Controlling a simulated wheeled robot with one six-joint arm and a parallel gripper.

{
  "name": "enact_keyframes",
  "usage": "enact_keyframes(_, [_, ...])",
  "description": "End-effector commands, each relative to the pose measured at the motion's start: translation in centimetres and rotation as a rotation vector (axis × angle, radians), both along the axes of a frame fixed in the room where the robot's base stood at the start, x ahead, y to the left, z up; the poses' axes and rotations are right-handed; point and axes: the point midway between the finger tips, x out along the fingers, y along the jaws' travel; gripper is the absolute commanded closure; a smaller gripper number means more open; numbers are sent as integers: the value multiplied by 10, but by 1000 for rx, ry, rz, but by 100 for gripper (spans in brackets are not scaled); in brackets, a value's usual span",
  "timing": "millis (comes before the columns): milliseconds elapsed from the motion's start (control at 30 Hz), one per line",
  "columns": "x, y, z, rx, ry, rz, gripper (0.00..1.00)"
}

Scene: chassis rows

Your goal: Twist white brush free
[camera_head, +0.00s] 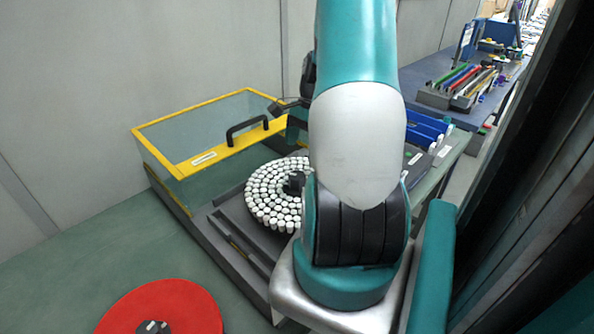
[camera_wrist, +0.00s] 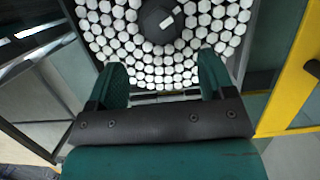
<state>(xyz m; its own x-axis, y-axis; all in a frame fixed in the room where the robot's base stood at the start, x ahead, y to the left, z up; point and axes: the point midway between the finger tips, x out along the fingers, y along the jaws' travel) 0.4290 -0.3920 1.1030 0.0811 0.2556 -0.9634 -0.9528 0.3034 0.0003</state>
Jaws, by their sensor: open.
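The white brush (camera_head: 268,207) is a round disc of several rings of white tufts with a dark hub (camera_head: 294,183) in its middle. It lies in a dark grey housing (camera_head: 207,240), partly hidden behind my arm in the head view. In the wrist view the white brush (camera_wrist: 150,74) fills the top, with its dark hub (camera_wrist: 160,22) at the top centre. My gripper (camera_wrist: 162,68) is open, its two green fingers spread either side of the hub's line and nearer the camera. Contact with the hub cannot be seen.
A clear cover with a yellow frame (camera_head: 195,168) and black handle (camera_head: 247,130) stands beside the brush. A red disc (camera_head: 165,308) lies at the front left. Blue bins (camera_head: 425,128) stand behind my arm, and a cluttered bench (camera_head: 460,85) is farther back.

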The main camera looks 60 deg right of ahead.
Motion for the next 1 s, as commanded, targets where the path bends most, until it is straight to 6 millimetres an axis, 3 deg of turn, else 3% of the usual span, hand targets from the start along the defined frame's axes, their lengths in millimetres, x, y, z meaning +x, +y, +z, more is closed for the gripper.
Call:
enact_keyframes(300, [5,18,-61,4,3,2,24])
enact_keyframes(500, [7,23,-85,3,2,2,24])
enact_keyframes(900, [8,25,-92,-1,0,1,24])
enact_keyframes(1000, [8,25,-92,-1,0,1,45])
